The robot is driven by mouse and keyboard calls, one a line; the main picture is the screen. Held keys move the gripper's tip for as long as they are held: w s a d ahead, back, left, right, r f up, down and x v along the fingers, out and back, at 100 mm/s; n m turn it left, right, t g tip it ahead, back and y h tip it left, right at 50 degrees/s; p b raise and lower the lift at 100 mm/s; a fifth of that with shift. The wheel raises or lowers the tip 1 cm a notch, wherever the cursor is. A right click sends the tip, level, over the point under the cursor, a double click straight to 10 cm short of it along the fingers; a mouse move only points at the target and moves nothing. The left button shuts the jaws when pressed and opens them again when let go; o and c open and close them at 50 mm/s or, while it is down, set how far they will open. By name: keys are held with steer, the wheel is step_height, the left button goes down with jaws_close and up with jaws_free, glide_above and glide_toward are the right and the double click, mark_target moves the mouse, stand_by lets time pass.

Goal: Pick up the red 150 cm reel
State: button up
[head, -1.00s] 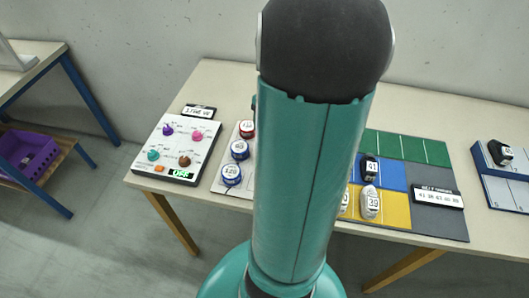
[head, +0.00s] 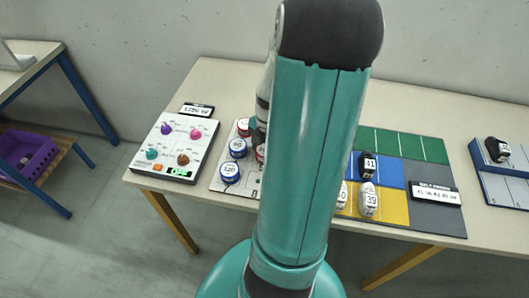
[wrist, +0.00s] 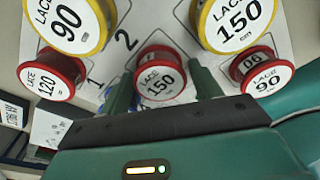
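The red 150 cm reel (wrist: 160,80), labelled "LACE 150", is in the middle of the wrist view. My gripper (wrist: 161,72) is open, with one green finger on each side of this reel. Narrow gaps seem to show between the fingers and its rim; I cannot tell whether they touch. In the head view my gripper is mostly hidden behind my arm, over the reel board (head: 220,186).
In the wrist view, close neighbours are a red 120 reel (wrist: 45,83), a red 90 reel (wrist: 268,78), a yellow 90 reel (wrist: 68,22) and a yellow 150 reel (wrist: 238,20). A knob panel (head: 174,147) stands left of the board; shoes (head: 369,198) sit right.

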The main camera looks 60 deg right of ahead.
steer(key=c, duration=0.7)
steer(key=shift+o, duration=0.2)
steer(key=shift+r, duration=0.15)
